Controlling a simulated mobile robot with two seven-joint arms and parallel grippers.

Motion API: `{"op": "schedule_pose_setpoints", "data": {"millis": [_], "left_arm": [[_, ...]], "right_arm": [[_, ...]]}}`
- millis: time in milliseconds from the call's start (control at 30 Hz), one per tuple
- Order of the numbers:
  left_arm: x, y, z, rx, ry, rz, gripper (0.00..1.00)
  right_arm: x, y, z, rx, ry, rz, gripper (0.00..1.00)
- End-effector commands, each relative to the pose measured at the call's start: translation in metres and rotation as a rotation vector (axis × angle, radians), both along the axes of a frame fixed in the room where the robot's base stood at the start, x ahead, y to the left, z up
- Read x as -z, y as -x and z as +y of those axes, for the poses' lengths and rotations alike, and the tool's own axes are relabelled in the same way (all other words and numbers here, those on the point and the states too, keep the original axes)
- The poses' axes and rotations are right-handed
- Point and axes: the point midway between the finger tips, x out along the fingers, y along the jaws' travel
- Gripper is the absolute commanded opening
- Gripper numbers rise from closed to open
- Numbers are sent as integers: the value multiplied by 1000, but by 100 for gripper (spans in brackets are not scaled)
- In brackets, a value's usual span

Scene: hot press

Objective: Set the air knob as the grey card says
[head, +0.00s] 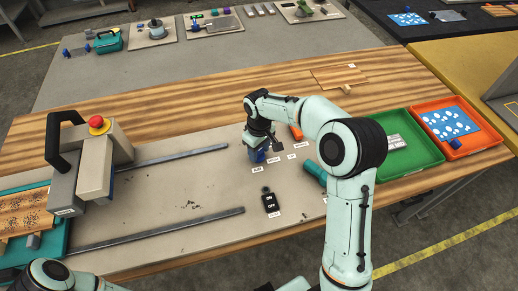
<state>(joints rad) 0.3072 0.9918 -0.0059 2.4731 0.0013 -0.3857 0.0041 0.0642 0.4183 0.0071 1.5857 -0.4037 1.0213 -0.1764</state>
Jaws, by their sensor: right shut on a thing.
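My right gripper (259,142) reaches down over the grey plate and is shut on a blue knob (257,155). The gripper hides much of the knob, so its exact setting cannot be read. Small white labels lie around it, one in front (257,169) and others to its right (291,156); their print is too small to read. A pale grey card-like piece (397,142) lies in the green tray, but I cannot tell whether it is the grey card. My left arm shows only in part at the bottom left, and its gripper is out of view.
A black ON/OFF switch (269,201) sits in front of the knob. A teal cylinder (314,173) lies right of the knob. Green (428,157) and orange (484,140) trays stand at the right.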

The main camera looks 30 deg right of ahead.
Motion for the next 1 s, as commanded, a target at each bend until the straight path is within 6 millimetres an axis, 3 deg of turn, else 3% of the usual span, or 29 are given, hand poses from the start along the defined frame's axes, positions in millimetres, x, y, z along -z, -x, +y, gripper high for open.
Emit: {"op": "schedule_pose_setpoints", "data": {"millis": [100,133,200,567,767,1000], "left_arm": [[0,0,0,0,0,0,43],[0,0,0,0,0,0,43],[0,0,0,0,0,0,43],[-1,0,0,0,0,0,43],[-5,-4,0,0,0,-4,43],[-14,-11,0,0,0,-13,43]], "right_arm": [[1,1,0,0,1,3,19],[1,1,0,0,1,3,59],[1,1,0,1,1,2,74],[-5,0,0,1,1,-1,74],[-39,-1,0,1,0,-5,74],[-95,-2,0,0,0,-5,74]]}}
